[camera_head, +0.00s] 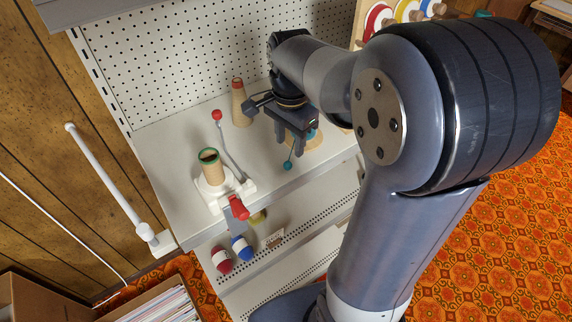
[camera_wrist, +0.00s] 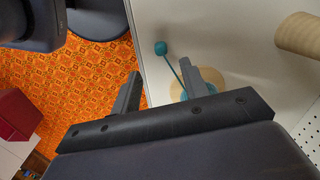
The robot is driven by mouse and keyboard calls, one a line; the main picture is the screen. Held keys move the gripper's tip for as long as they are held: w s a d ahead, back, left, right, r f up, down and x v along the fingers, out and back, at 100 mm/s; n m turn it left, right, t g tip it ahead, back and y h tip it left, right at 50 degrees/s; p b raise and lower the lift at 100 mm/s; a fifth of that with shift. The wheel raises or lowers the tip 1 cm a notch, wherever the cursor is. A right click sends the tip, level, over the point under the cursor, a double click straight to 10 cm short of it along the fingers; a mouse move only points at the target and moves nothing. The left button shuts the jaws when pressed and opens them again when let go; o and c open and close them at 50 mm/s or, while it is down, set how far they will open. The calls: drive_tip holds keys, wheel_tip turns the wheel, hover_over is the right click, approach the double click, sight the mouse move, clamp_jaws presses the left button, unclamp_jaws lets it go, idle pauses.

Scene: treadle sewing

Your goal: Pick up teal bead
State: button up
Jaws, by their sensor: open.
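The teal bead (camera_head: 287,166) sits at the end of a thin teal rod, near the front edge of the grey shelf. In the wrist view the bead (camera_wrist: 161,48) shows just beyond the fingers. The rod runs back from it to a teal part on a pale round wooden base, partly hidden by the right finger. My gripper (camera_head: 290,147) is open and points down above the shelf, just behind the bead. In the wrist view my gripper (camera_wrist: 170,76) has its two fingers apart, with the bead beyond the gap and nothing held.
A tan cone (camera_head: 240,102) stands behind and left of my gripper. A red-balled lever (camera_head: 217,115) and a green-rimmed tube (camera_head: 210,168) in a white mount stand left. A white pegboard (camera_head: 200,50) closes the back. Red and blue striped pieces (camera_head: 241,247) lie on the lower shelf.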

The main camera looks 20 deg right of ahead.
sight(290, 161)
drive_tip(key=f, duration=0.6)
drive_tip(key=shift+w+f+p, duration=0.2)
drive_tip(key=shift+p, duration=0.15)
drive_tip(key=shift+c, duration=0.2)
clamp_jaws()
